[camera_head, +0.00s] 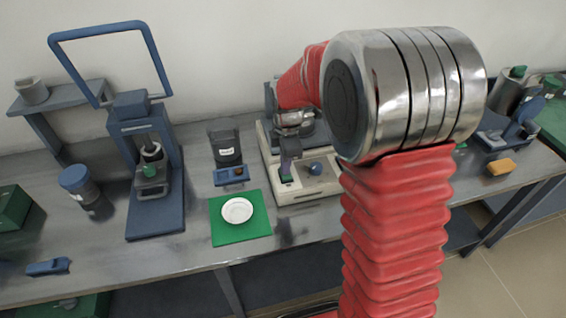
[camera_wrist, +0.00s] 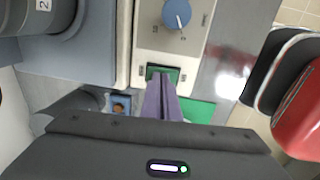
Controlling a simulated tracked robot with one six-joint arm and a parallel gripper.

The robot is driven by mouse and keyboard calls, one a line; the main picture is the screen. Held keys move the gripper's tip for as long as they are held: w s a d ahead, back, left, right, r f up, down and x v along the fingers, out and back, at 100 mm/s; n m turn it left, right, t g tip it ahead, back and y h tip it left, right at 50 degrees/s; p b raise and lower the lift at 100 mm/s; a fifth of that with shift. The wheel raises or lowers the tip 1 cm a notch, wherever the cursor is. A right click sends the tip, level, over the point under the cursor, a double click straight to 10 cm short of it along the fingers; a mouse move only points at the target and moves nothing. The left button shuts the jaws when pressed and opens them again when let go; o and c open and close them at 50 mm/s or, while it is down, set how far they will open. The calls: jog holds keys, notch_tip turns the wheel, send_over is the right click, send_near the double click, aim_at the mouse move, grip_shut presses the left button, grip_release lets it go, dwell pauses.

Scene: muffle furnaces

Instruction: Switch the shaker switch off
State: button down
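The shaker (camera_head: 312,187) is a beige box on the bench, with a blue knob (camera_head: 315,168) on its front panel. In the wrist view the shaker's panel (camera_wrist: 195,48) shows the blue knob (camera_wrist: 177,14) with a white pointer mark. Below the knob is the green shaker switch (camera_wrist: 171,72) in a dark frame. My gripper (camera_wrist: 162,85) has purple fingers that lie together, with tips at the switch. The fingers partly cover the switch, and I cannot tell whether they touch it.
A white dish (camera_head: 237,210) lies on a green mat (camera_head: 240,234) left of the shaker. A blue press-like stand (camera_head: 155,215) and a dark container (camera_head: 225,145) are farther left. A yellow sponge-like block (camera_head: 501,167) lies at right. My red arm hides the bench's middle right.

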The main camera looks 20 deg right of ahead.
aim_at(287, 180)
jog(key=shift+s, duration=0.25)
jog(key=shift+r, duration=0.2)
notch_tip(287, 180, up, 14)
jog(key=s, duration=0.2)
jog(key=shift+f, duration=0.25)
dwell(0.5)
jog(key=s+r+m+t, duration=0.1)
jog(key=s+m+t, duration=0.1)
jog(key=s+m, duration=0.7)
jog(key=s+a+r+m+t, duration=0.1)
jog(key=s+m+t, duration=0.1)
jog(key=s+m, duration=0.7)
jog(key=s, duration=0.5)
jog(key=shift+s+r, duration=0.25)
jog(key=shift+r, duration=0.05)
